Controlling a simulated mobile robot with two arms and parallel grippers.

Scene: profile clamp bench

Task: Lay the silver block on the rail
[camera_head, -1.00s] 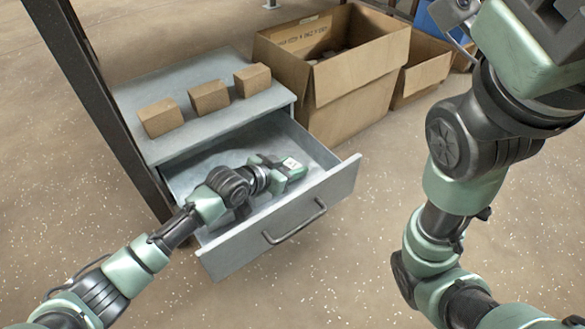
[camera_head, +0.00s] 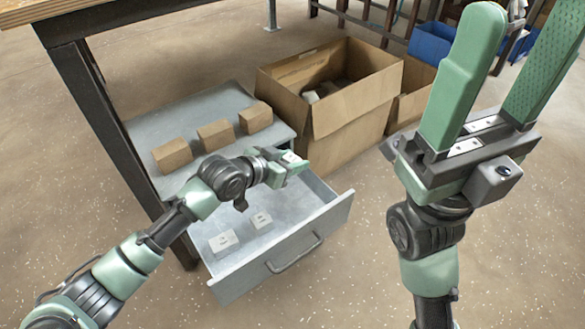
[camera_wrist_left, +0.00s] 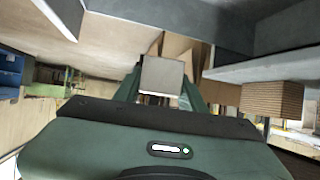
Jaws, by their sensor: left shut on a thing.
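My left gripper (camera_head: 298,164) is above the open drawer, near its right side. In the left wrist view its fingers are shut on a plain grey-silver block (camera_wrist_left: 162,76). Two more light grey blocks with small labels, one (camera_head: 223,241) and another (camera_head: 261,220), lie on the drawer floor below. My right gripper (camera_head: 515,55) is raised at the upper right with its two green fingers apart and nothing between them. I cannot make out the rail in either view.
The grey drawer (camera_head: 325,222) is pulled out of a low cabinet (camera_head: 165,125) with three small brown boxes on top. A large open carton (camera_head: 345,115) stands behind it. A wooden bench (camera_head: 100,12) with a dark leg is at upper left. Floor at right is free.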

